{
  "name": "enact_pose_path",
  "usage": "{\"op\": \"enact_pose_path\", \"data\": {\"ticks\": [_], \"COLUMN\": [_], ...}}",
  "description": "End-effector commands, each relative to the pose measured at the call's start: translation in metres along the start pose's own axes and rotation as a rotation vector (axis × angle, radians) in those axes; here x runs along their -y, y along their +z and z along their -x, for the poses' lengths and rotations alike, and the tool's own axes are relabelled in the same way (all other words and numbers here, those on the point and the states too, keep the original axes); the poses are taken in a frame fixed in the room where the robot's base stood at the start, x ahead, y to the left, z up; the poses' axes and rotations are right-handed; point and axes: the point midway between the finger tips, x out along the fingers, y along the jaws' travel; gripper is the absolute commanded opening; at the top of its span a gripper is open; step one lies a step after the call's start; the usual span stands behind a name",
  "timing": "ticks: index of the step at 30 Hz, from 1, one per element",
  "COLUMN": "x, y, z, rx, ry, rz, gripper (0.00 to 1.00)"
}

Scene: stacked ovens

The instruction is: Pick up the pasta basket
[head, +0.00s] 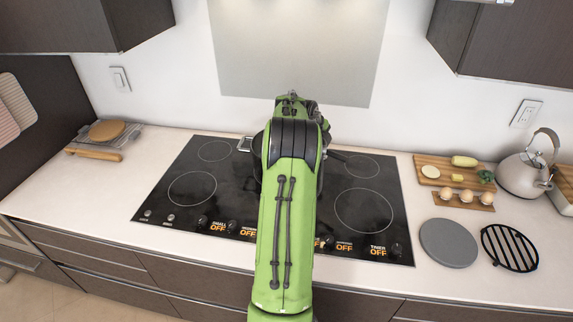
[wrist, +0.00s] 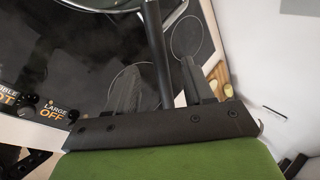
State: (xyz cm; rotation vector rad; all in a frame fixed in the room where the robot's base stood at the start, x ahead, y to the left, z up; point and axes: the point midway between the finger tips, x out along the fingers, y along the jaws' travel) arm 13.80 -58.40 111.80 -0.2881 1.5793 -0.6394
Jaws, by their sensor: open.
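A dark pot with a metal side handle (head: 244,145) sits on the cooktop (head: 150,205), mostly hidden behind my arm in the head view. In the wrist view a round metal rim (wrist: 178,14) shows at the top. A long black handle (wrist: 155,45) runs from it down between the fingers of my gripper (wrist: 158,85). The gripper is open, with a finger on each side of the handle and gaps between. I cannot tell if this handle belongs to the pasta basket or the pot; the basket itself is not clearly visible.
Control knobs (head: 203,222) line the cooktop's front. A grey round plate (head: 448,243), a black trivet (head: 510,251), a kettle (head: 530,172) and a food board (head: 446,172) stand right. A rack with bread (head: 107,130) is left. The left counter front is clear.

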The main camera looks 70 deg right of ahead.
Motion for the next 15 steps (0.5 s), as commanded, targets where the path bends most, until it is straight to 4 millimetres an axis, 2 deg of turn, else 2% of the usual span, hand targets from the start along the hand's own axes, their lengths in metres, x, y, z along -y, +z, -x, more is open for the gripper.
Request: {"op": "enact_pose_path", "data": {"ticks": [3, 6, 14, 15], "x": [0.001, 0.001, 0.001, 0.001], "y": [0.0, 0.0, 0.0, 0.0], "z": [-0.024, -0.039, -0.044, -0.044], "rx": [-0.004, -0.003, -0.001, -0.001], "ry": [0.006, 0.003, 0.002, 0.002], "rz": [0.0, -0.001, 0.001, 0.001], "gripper": [0.52, 0.52, 0.52, 0.46]}}
